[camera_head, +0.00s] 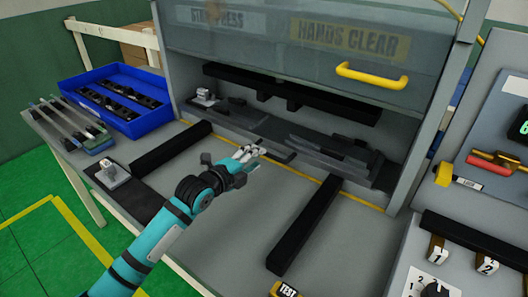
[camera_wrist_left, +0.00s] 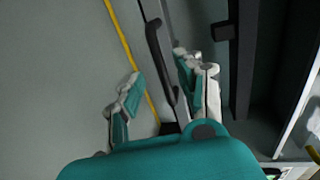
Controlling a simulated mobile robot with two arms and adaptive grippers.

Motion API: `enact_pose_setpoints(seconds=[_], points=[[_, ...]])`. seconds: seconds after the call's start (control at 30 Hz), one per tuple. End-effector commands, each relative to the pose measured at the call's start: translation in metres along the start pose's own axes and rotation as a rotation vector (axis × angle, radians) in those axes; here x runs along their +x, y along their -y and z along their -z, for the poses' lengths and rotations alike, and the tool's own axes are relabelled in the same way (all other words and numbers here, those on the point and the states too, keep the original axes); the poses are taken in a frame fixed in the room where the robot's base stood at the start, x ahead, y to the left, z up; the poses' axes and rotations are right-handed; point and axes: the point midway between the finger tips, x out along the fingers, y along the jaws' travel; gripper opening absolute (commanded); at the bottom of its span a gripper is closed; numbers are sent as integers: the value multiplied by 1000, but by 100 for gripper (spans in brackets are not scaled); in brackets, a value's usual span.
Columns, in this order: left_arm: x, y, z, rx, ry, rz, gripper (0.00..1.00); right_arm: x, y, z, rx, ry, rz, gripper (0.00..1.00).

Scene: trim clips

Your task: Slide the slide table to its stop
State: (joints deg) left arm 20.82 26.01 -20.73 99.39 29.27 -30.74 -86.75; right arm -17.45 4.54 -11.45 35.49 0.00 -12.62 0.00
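A dark grey, low assembly (camera_head: 335,152) lies inside the press opening and seems to be the slide table; I cannot tell exactly where it ends. Two black rails, one at the left (camera_head: 170,147) and one at the right (camera_head: 305,225), run forward from it over the grey bench. My left gripper (camera_head: 250,153) is at the assembly's front left edge. In the left wrist view, its fingers (camera_wrist_left: 163,92) are spread, with a black bar-shaped handle (camera_wrist_left: 160,60) between them. Contact with the handle cannot be made out. My right gripper shows in neither view.
The clear guard (camera_head: 300,35) with its yellow handle (camera_head: 371,76) is above the opening. A blue bin (camera_head: 118,98) of black parts stands left. A small light part (camera_head: 113,175) sits on a dark mat. Control panels line the right. The bench between the rails is clear.

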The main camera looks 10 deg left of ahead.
Motion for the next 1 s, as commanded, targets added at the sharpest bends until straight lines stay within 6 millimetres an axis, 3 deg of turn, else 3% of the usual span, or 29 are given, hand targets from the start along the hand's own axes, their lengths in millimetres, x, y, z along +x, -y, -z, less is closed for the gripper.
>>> enact_pose_setpoints(seconds=[0.1,0.3,0.7,1.0], points=[[24,2,0,-4,0,2,36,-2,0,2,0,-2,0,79],[47,0,0,-3,0,1,36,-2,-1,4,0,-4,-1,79],[53,0,0,0,0,1,36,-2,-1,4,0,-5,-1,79],[53,0,0,0,1,1,0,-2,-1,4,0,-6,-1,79]])
